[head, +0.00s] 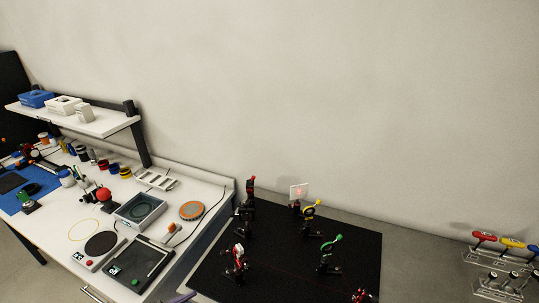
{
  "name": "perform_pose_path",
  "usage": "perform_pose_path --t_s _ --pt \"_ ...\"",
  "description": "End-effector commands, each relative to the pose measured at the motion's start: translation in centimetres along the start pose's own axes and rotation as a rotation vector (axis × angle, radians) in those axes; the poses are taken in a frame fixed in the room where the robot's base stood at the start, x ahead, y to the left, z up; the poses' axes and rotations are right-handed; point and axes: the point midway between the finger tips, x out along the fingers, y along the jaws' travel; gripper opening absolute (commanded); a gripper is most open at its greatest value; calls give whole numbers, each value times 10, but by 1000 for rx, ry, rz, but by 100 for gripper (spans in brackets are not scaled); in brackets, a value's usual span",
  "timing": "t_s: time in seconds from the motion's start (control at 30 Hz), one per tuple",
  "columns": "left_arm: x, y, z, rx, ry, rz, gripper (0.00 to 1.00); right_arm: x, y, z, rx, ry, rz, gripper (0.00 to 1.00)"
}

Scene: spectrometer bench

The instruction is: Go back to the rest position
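Neither of my grippers shows in the head view, and no arm of mine can be made out. I cannot see whether they are open or hold anything. The black breadboard (285,270) at the bottom middle carries several small optical mounts. Among them are one with a yellow ring (310,212), one with a green ring (332,244), a red-and-white one (238,262) and a black post with a red top (251,190). A small pale card (299,191) with a reddish spot stands at the back.
A white bench (65,253) at left holds a grey tray (140,211), a dark-topped device (140,262), an orange disc (191,211) and a red ball (103,194). A shelf (95,124) stands above it. Red, yellow and blue-handled items (510,243) sit at far right.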

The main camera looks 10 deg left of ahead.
Motion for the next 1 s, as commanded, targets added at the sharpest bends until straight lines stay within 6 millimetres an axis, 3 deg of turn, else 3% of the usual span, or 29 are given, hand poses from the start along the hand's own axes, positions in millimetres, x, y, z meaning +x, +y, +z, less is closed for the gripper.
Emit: perform_pose_path --t_s 0.07,0.2,0.3,0.43,0.57,1.0 --pt "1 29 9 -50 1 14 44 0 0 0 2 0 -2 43" --pt "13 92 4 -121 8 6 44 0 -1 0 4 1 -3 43" --pt "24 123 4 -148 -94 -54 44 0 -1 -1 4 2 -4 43" --pt "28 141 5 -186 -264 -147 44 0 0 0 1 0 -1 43" --pt "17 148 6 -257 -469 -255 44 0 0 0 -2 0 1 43" --pt "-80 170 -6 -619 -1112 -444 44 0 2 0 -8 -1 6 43"
